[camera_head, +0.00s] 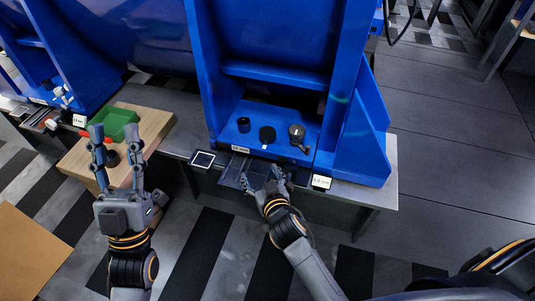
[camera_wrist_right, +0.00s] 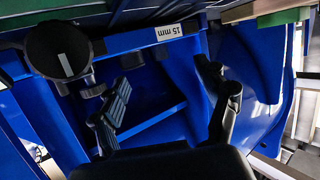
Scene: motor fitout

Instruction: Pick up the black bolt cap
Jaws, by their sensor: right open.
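Several small dark parts sit on the blue ledge in the head view: a black cylinder (camera_head: 243,125), a black cap (camera_head: 267,134) and a knob-like part with a greyer top (camera_head: 297,131). I cannot tell for certain which is the bolt cap. My right gripper (camera_head: 262,178) is open and empty, in front of the ledge and apart from these parts. In the right wrist view its fingers (camera_wrist_right: 163,74) are spread, and a dark disc with a white stripe (camera_wrist_right: 60,50) is at the upper left. My left gripper (camera_head: 114,135) is open, over the wooden board (camera_head: 155,123).
A green box (camera_head: 117,120) and a small black ring (camera_head: 112,158) are on the wooden board. Tall blue frame walls (camera_head: 349,90) enclose the ledge. Small label plates (camera_head: 321,182) and a dark tray (camera_head: 229,176) line the bench front. The floor at the right is clear.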

